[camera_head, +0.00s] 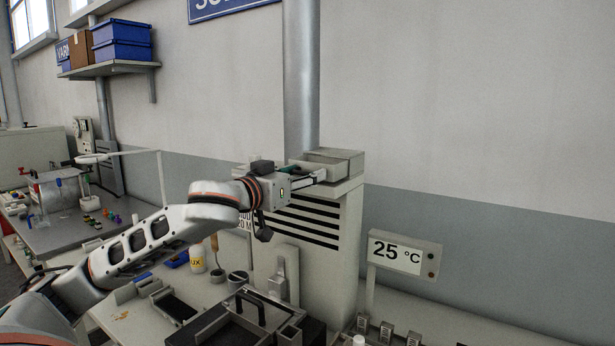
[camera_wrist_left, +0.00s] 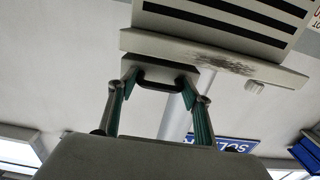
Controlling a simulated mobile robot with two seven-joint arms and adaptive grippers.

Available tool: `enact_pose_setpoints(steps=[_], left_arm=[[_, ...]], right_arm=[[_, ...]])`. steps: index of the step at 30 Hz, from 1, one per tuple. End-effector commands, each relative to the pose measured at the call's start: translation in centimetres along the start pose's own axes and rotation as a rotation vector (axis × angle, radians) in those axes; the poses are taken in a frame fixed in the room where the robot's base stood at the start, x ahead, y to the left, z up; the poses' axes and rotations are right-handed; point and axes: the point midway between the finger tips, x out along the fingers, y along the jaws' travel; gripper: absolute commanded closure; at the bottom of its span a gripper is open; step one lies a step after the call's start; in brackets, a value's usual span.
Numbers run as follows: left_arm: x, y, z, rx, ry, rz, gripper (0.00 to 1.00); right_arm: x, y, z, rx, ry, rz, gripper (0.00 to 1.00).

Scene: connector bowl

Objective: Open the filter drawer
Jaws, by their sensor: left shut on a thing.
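The pale filter cabinet (camera_head: 328,235) stands against the wall, with dark slots in its front. At its top is a box-shaped drawer part (camera_head: 345,160), open on top in the head view. My left gripper (camera_head: 318,176) reaches it from the left. In the left wrist view, the teal-padded fingers of the gripper (camera_wrist_left: 166,86) are on both sides of the dark drawer handle (camera_wrist_left: 165,80), shut on it. The handle sits on a small pale front (camera_wrist_left: 183,66) beside a wider, smudged panel (camera_wrist_left: 250,66). How far out the drawer is, I cannot tell. My right gripper is out of view.
A grey pipe (camera_head: 300,80) rises behind the cabinet. A temperature display (camera_head: 403,255) stands to its right.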

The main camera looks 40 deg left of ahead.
Motion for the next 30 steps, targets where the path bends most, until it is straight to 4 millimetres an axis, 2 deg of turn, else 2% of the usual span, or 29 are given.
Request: enact_pose_setpoints(steps=[6, 7, 19, 30], left_arm=[[0.0, 0.1, 0.2, 0.001, -0.003, 0.003, 0.9], [0.0, 0.1, 0.2, 0.001, -0.003, 0.003, 0.46], [-0.4, 0.1, 0.0, 0.0, 0.0, 0.003, 0.45], [-3.6, 0.0, 0.2, 0.0, -0.003, 0.002, 0.45]], right_arm=[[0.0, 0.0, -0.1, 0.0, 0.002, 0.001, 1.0], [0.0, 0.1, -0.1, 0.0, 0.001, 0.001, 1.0], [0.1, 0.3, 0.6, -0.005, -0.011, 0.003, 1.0], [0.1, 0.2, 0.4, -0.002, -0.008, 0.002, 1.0]])
